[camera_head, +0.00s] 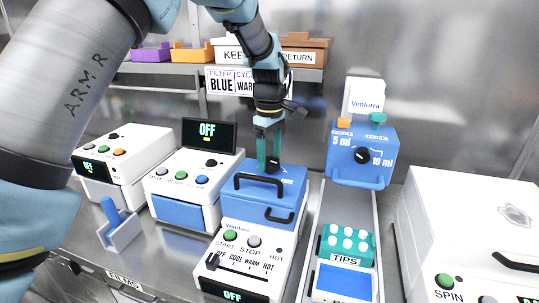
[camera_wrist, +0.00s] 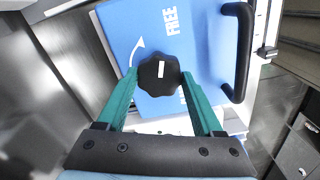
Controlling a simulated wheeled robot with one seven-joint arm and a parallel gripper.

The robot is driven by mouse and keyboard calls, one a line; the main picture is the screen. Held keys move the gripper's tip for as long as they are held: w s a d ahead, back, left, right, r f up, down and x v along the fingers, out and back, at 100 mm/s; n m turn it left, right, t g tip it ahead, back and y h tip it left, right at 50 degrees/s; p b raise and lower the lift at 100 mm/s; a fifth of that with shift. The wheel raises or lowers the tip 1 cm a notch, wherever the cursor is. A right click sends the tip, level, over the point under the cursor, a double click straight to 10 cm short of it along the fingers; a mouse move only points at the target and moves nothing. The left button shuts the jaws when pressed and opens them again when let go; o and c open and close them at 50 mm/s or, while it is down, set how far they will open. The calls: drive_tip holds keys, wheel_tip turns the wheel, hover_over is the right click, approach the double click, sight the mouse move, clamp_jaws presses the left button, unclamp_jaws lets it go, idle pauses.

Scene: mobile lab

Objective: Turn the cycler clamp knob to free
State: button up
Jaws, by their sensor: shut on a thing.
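The cycler is a white box (camera_head: 235,262) with a blue lid (camera_head: 262,206) and black handles. Its clamp knob is black and lobed with a short white mark; it sits on the lid in the wrist view (camera_wrist: 158,74). The white mark runs roughly up and down in the picture. The word FREE (camera_wrist: 171,21) is printed above the knob, beside a white curved arrow (camera_wrist: 137,50). Another label below is mostly hidden by a finger. My gripper (camera_head: 268,166) points down over the lid, its green fingers shut on opposite sides of the knob (camera_wrist: 159,82).
A black lid handle (camera_wrist: 243,50) stands right of the knob in the wrist view. A blue pipette station (camera_head: 362,152) and a teal tip box (camera_head: 347,243) stand right of the cycler. White machines (camera_head: 186,182) stand left. A shelf with bins (camera_head: 192,52) is behind.

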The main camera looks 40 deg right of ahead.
sight(269, 161)
drive_tip(key=n+p, duration=0.1)
drive_tip(key=n, duration=0.2)
drive_tip(key=shift+n, duration=0.5)
drive_tip(key=o, duration=1.4)
drive_tip(key=shift+c, duration=0.2)
wheel_tip(269, 161, up, 11)
drive_tip(key=b, duration=0.3)
drive_tip(key=shift+f, duration=0.1)
